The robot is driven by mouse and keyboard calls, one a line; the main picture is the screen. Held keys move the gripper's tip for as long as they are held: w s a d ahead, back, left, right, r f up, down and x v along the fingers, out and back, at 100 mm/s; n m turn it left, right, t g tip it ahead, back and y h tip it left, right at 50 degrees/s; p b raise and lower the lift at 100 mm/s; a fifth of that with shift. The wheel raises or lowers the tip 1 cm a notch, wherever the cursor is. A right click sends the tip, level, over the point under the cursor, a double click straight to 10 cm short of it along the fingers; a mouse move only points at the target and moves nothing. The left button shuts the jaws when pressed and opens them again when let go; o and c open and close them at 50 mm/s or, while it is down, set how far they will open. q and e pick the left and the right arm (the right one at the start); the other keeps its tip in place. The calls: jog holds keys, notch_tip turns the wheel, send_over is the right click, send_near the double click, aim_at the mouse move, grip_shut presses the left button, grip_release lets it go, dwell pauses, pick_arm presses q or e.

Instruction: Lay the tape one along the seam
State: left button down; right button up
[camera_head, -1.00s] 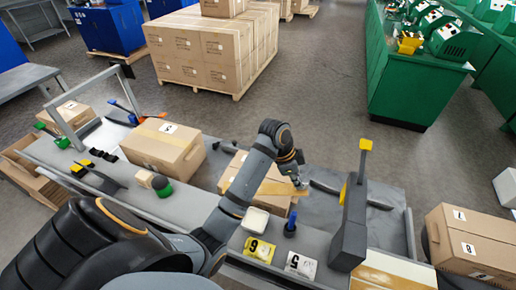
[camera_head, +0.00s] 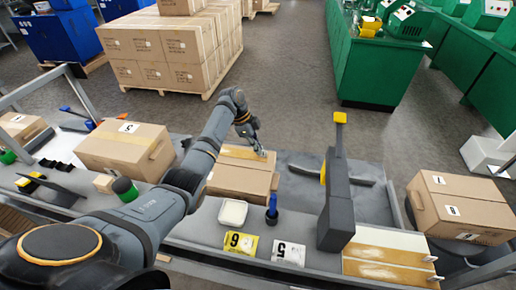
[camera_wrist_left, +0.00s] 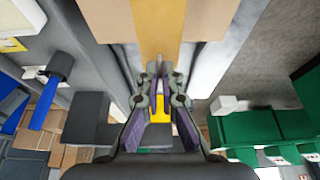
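The tape one, a tan-gold strip (camera_head: 243,153), lies across the top of the middle open-topped-looking carton (camera_head: 238,181), near its far side. Whether it is flat on the seam I cannot tell. My left gripper (camera_head: 261,154) is at the strip's right end. In the left wrist view the gold strip (camera_wrist_left: 160,25) runs straight out from the fingertips over the brown carton (camera_wrist_left: 107,20). The fingers (camera_wrist_left: 160,68) are close together at its end and look shut on it. My right gripper is not in view.
Two more tape strips (camera_head: 385,272) lie on a pale board at the front right. A dark upright post with a yellow top (camera_head: 338,200) stands right of the carton. Number cards (camera_head: 241,243), a white dish (camera_head: 233,212) and a blue-handled tool (camera_head: 272,211) lie in front.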

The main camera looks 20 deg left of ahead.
aim_at(256, 156)
pick_arm(q)
jog(key=shift+r+p, duration=0.2)
jog(key=shift+p, duration=0.1)
jog(key=shift+f+b, duration=0.5)
jog(key=shift+f, duration=0.1)
notch_tip(256, 156, down, 2)
jog(key=shift+f+b, duration=0.1)
jog(key=shift+b, duration=0.5)
jog(key=shift+f+b, duration=1.05)
jog(key=shift+f, duration=1.35)
jog(key=c, duration=1.4)
grip_release()
jog(key=shift+c, duration=0.2)
